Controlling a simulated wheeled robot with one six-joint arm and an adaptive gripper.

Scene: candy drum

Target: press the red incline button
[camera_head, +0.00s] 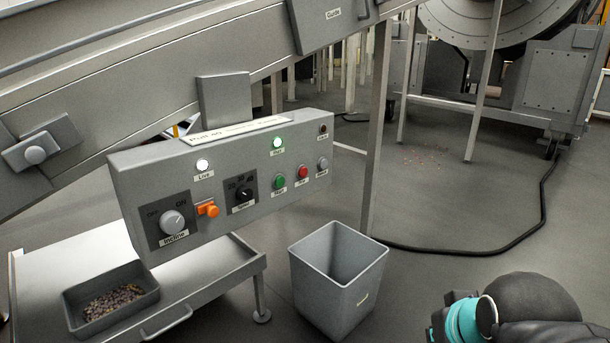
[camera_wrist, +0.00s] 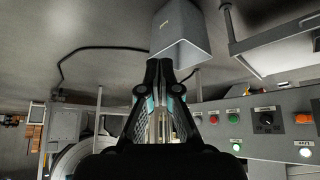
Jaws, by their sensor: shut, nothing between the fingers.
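The grey control panel (camera_head: 240,206) hangs under the sloping conveyor. Its red button (camera_head: 303,172) sits at the right, between a green button (camera_head: 279,181) and a grey button (camera_head: 322,163). The knob labelled Incline (camera_head: 172,222) is at the panel's left end, beside an orange switch (camera_head: 208,209). In the wrist view the panel is upside down at right, with the red button (camera_wrist: 214,119) near the fingers. My gripper (camera_wrist: 165,72) is shut and empty, apart from the panel. In the head view only part of my arm shows at bottom right.
A grey bin (camera_head: 337,278) stands on the floor below the panel's right end; it also shows in the wrist view (camera_wrist: 180,45). A tray of candies (camera_head: 110,297) rests on a low table at left. A black cable (camera_head: 480,250) crosses the floor toward the drum machine (camera_head: 500,70).

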